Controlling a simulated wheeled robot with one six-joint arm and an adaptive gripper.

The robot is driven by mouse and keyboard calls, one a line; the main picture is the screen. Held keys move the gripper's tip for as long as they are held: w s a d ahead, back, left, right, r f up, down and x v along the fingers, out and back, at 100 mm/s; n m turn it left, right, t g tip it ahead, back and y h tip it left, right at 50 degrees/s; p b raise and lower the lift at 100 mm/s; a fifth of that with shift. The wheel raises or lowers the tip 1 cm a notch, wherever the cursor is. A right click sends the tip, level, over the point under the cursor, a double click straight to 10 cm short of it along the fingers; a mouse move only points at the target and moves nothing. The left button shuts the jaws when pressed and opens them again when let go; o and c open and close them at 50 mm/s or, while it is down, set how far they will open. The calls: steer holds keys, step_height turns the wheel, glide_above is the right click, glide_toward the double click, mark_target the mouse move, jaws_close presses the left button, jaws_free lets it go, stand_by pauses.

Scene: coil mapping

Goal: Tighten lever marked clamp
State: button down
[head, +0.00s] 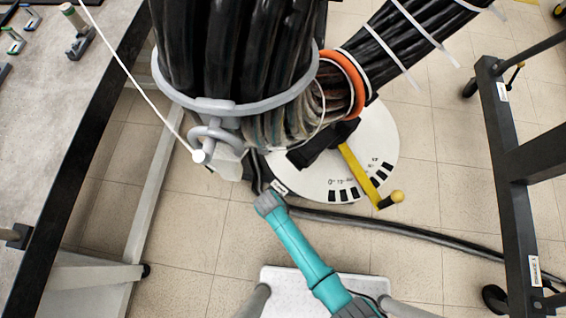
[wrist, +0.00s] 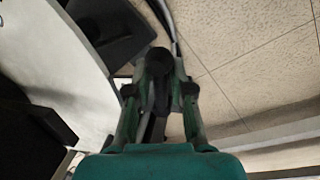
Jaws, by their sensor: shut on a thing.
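A small white label (head: 279,188) sits at the near left edge of the white dial disc; its print is too small to read. My gripper (wrist: 158,85) is shut on a dark, round-ended lever (wrist: 159,60), whose dark end shows between the fingers in the wrist view. In the head view my teal arm reaches up to the disc's near left edge beside the label; the gripper and lever there are mostly hidden behind my wrist. A yellow lever (head: 360,172) with a ball knob crosses the disc on the right, apart from my gripper.
The white dial disc (head: 382,127) has black marks along its near edge. A thick bundle of black cables (head: 235,45) with a grey ring rises above it. A black hose (head: 400,227) runs along the floor to the right. A grey table (head: 60,120) stands left, a dark frame (head: 510,150) right.

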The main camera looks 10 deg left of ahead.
steer(key=shift+s+a+m+g+h, duration=0.3)
steer(key=shift+a+m, duration=0.35)
steer(key=shift+m, duration=0.6)
steer(key=shift+s+a+m+g+y, duration=0.1)
steer(key=shift+s+a+m, duration=0.4)
steer(key=shift+m, duration=0.8)
steer(key=shift+s+a+m+g+h, duration=0.25)
steer(key=shift+a+m, duration=0.5)
steer(key=shift+m, duration=0.5)
steer(key=shift+a, duration=0.1)
steer(key=c, duration=1)
jaws_free()
steer(key=shift+c, duration=0.2)
steer(key=v, duration=1.2)
